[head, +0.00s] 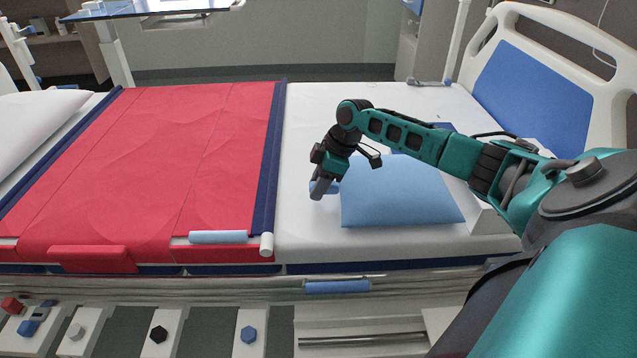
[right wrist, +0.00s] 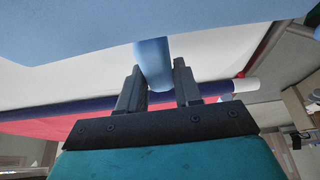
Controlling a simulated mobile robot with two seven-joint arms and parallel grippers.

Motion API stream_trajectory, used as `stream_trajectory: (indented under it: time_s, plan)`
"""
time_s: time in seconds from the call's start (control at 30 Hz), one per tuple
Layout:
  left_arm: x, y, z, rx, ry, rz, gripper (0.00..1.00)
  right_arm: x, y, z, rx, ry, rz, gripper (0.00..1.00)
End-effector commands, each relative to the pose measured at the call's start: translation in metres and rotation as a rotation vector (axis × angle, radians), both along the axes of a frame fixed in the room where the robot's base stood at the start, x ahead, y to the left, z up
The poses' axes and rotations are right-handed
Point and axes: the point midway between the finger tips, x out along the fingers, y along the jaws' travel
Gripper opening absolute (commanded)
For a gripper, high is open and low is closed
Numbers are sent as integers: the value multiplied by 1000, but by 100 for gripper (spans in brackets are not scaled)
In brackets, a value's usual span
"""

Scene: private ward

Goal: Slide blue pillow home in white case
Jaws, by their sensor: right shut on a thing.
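The light blue pillow (head: 400,195) lies flat on the white bed sheet, right of the red cover. Its light blue tab sticks out at its left edge. My right gripper (head: 319,188) is at that left edge, shut on the tab; the right wrist view shows the tab (right wrist: 153,60) between the two fingers (right wrist: 158,85) and the pillow (right wrist: 90,28) beyond. A white shape that looks like the case (head: 490,217) lies at the pillow's right edge; my right arm hides much of it. I cannot tell how far the pillow is inside it. My left gripper is not in view.
A red cover (head: 150,160) with dark blue edging spreads over the bed's left part. The headboard (head: 535,95) rises at the far right. A white pillow (head: 35,125) lies at the far left. Bare sheet (head: 310,120) lies behind my right gripper.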

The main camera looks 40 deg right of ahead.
Motion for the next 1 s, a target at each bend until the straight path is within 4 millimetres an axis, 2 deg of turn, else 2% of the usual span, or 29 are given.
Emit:
stream_trajectory:
  time_s: [0.27,1.0]
  plan:
    - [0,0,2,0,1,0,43,-3,-3,1,-1,1,-1,0]
    - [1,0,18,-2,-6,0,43,-23,-28,1,-1,-1,0,0]
